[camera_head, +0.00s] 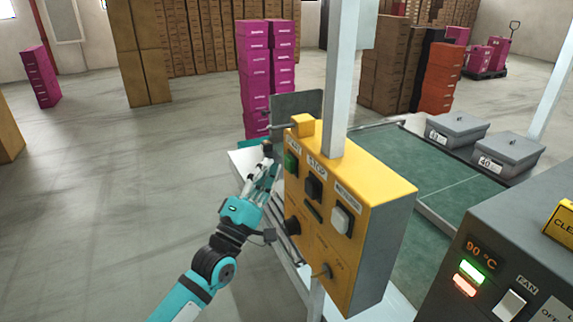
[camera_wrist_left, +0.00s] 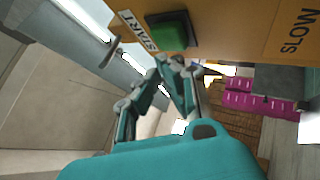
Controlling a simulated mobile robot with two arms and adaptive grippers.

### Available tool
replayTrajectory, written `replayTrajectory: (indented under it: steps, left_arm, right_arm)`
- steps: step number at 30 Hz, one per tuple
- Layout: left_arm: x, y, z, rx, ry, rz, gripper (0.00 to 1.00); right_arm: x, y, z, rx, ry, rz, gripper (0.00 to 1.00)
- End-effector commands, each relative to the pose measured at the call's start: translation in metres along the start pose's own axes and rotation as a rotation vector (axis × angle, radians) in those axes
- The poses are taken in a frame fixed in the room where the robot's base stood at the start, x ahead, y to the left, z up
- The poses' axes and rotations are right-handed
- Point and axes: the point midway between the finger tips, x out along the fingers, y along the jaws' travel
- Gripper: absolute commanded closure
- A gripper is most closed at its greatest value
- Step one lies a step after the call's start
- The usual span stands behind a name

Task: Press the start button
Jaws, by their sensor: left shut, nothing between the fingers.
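The green start button (camera_head: 291,163) is at the upper left of the yellow control box (camera_head: 375,190), under a START label. It also shows in the left wrist view (camera_wrist_left: 170,31) as a green square in a black frame. My left gripper (camera_head: 267,150) is shut and empty, just left of the button in the head view. In the left wrist view the closed fingertips (camera_wrist_left: 170,61) are close to the button's lower edge. I cannot tell whether they touch it. My right gripper is not in view.
A pale post (camera_head: 340,90) rises behind the box. A grey machine (camera_head: 500,250) stands at right.

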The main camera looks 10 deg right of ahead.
Motion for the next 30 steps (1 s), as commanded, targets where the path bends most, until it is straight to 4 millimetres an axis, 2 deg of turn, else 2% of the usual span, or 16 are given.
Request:
replayTrajectory:
  steps: [30]
  left_arm:
    - [0.0061, -0.004, 0.0043, 0.0, 0.0, 0.0, 1.0]
  right_arm:
    - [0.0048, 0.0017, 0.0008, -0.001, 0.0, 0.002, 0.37]
